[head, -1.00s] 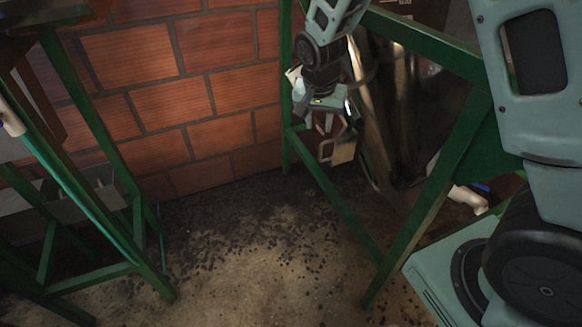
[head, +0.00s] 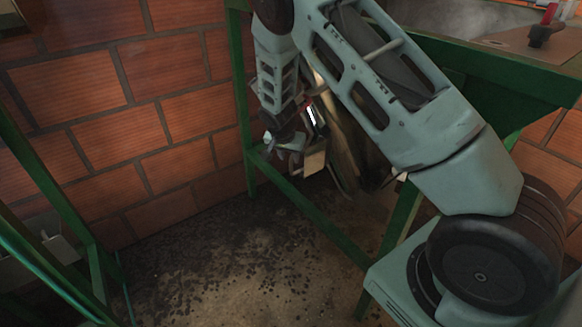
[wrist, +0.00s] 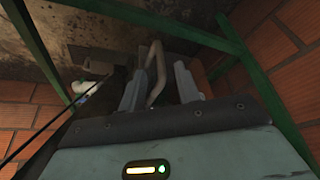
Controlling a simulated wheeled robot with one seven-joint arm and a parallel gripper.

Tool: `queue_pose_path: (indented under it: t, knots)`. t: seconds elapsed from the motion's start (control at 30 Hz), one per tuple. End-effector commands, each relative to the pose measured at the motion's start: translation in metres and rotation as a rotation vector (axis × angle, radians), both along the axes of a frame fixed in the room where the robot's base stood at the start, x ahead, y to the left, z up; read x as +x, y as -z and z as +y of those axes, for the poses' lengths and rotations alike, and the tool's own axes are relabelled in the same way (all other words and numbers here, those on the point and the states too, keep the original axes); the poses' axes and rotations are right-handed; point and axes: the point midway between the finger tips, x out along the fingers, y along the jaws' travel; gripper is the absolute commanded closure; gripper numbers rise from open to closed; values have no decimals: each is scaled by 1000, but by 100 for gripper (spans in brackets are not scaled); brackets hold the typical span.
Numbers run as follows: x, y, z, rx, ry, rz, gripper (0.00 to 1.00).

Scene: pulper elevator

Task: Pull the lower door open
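My gripper (head: 287,152) is low beside the green frame in the head view, close to a small pale square plate (head: 314,161). In the wrist view its two fingers (wrist: 160,88) are spread apart. A bent grey bar (wrist: 155,72), which looks like a handle, stands between them, nearer the left finger. A gap shows between the bar and the right finger; I cannot tell whether the bar touches the left one. Which surface is the lower door is unclear, as it is dark and partly hidden behind my arm and gripper.
A green metal frame (head: 320,225) stands around the machine, with its legs and sloping bar close to my arm. Another green frame (head: 50,190) is at the left. A brick wall (head: 150,100) is behind. The dirt floor between the frames is mostly clear.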

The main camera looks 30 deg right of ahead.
Motion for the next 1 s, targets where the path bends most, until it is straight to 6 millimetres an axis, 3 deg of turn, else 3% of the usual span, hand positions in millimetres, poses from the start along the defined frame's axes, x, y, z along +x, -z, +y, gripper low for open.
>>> queue_pose_path:
  t: [0.1,0.3,0.77,0.9,1.0]
  knots:
    - [5,25,-8,0,0,4,67]
    - [12,50,-16,0,-1,2,67]
    - [15,60,-20,1,-1,1,67]
    - [15,60,-20,1,-1,1,100]
    - [15,60,-20,1,-1,1,100]
